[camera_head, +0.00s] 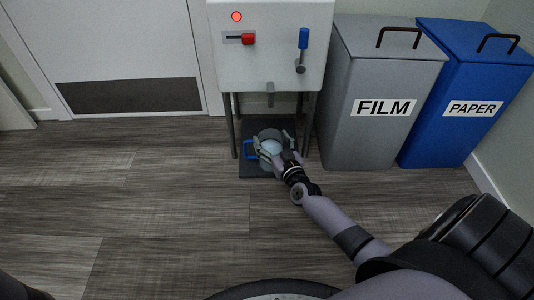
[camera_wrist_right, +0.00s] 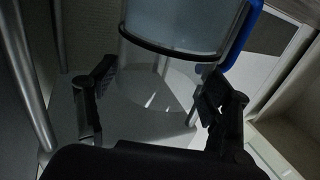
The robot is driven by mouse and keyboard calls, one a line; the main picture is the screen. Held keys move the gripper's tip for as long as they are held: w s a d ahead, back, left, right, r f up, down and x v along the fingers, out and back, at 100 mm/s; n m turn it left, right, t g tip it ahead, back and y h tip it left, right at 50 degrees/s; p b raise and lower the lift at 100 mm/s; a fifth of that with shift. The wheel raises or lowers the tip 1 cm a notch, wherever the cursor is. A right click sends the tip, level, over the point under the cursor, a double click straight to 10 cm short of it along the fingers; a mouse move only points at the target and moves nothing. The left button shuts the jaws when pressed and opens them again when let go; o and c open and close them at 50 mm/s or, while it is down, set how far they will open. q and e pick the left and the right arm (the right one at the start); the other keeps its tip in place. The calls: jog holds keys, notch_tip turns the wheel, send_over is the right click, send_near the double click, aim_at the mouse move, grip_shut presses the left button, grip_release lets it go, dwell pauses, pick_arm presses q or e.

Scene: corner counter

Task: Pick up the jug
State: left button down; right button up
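The jug (camera_head: 271,147) has a pale, see-through body and a blue handle (camera_head: 248,150) on its left side in the head view. It stands on the dark base plate of the dispenser, below the spout. In the wrist view the jug (camera_wrist_right: 180,25) fills the top middle, with a dark band around it and its blue handle at the upper right. My right gripper (camera_head: 274,143) is at the jug, its fingers spread to either side of it. In the wrist view my right gripper (camera_wrist_right: 158,90) has its fingers wide apart. My left gripper is out of view.
The dispenser (camera_head: 270,60) has a red light, a red lever, a blue lever and a spout (camera_head: 270,87). Its thin legs flank the jug. A grey FILM bin (camera_head: 375,135) and a blue PAPER bin (camera_head: 440,140) stand to the right. The floor at left is clear.

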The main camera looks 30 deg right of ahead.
jog(key=c, duration=1.5)
jog(key=shift+r, duration=0.1)
jog(key=shift+c, duration=0.3)
jog(key=shift+r, duration=0.1)
